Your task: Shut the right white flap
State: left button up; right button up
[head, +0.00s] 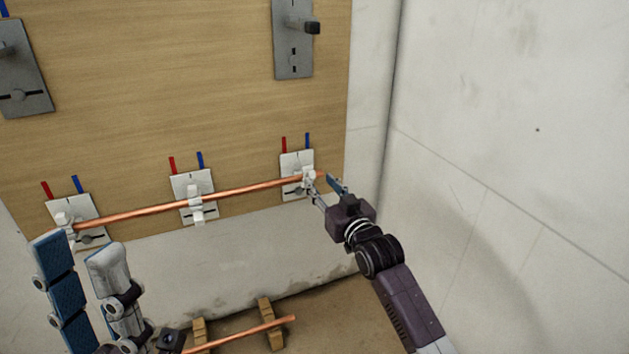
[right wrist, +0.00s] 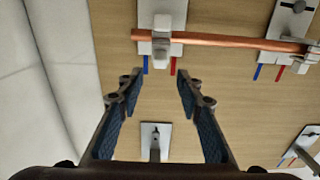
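The right white bracket (head: 290,160) is fixed low on the wooden board. Its white flap (head: 308,177) is at the copper pipe's right end. In the right wrist view, upside down, the flap (right wrist: 161,50) crosses the pipe; I cannot tell whether it is latched. My right gripper (head: 322,184) is beside this bracket in the head view. In the wrist view the gripper (right wrist: 158,78) is open and empty, its fingertips just short of the bracket. My left gripper (head: 78,248) is open and empty at lower left, in front of the left white bracket.
The copper pipe (head: 245,188) also runs through the middle white bracket (head: 193,186) and the left white bracket (head: 84,208). Grey brackets (head: 292,62) are higher up. Another pipe (head: 240,336) lies on wooden blocks below. A bare wall (head: 520,150) stands right.

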aim_at(312, 172)
jog(key=b+x, duration=0.1)
jog(key=x, duration=0.2)
jog(key=shift+w+a+f, duration=0.1)
jog(key=shift+w, duration=0.2)
jog(key=shift+w+a+b, duration=0.2)
jog(key=shift+w+b, duration=0.1)
jog(key=shift+w, duration=0.25)
grip_shut()
